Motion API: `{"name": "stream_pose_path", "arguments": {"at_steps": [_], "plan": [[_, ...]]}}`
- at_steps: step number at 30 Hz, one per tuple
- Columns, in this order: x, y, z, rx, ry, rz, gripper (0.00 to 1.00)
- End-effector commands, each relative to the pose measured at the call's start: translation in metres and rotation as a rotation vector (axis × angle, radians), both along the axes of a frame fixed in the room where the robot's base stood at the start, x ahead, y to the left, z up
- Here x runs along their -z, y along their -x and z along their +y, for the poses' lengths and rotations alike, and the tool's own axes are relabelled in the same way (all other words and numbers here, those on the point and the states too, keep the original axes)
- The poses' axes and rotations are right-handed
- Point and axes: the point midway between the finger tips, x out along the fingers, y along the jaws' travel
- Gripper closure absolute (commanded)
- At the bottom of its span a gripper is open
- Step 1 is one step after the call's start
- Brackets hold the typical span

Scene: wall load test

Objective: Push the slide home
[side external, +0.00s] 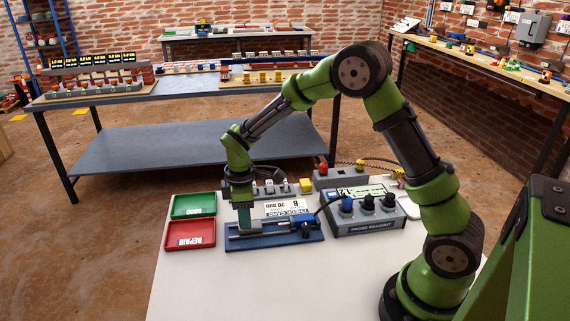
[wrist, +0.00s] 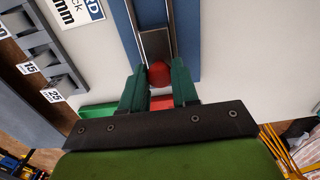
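The blue slide fixture (side external: 275,241) lies on the white table, with rails along its length and a dark knob near its right end. My gripper (side external: 243,222) points down at its left part. In the wrist view, a grey metal slide (wrist: 155,45) runs in the blue channel (wrist: 185,30). A round red knob (wrist: 160,73) sits at the slide's near end. The green fingers of my gripper (wrist: 160,82) flank this knob closely on both sides and appear shut on it. In the side view my fingers hide the knob.
A green tray (side external: 193,206) and a red REPAIR tray (side external: 190,235) lie left of the fixture. A grey box with dark knobs (side external: 366,214) stands close on the right. A white label card (side external: 287,208) and a row of grey blocks (side external: 270,188) are behind.

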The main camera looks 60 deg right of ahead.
Motion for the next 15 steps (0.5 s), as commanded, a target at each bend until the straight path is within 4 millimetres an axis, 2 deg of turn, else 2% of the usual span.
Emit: {"name": "stream_pose_path", "arguments": {"at_steps": [1,4,15], "plan": [[-0.0001,-0.0001,0.0001,0.000,0.000,0.000,0.80],[-0.0002,0.0000,0.0001,0.000,0.000,0.000,0.95],[-0.0003,0.0056,-0.0054,0.000,0.000,0.000,0.95]]}}
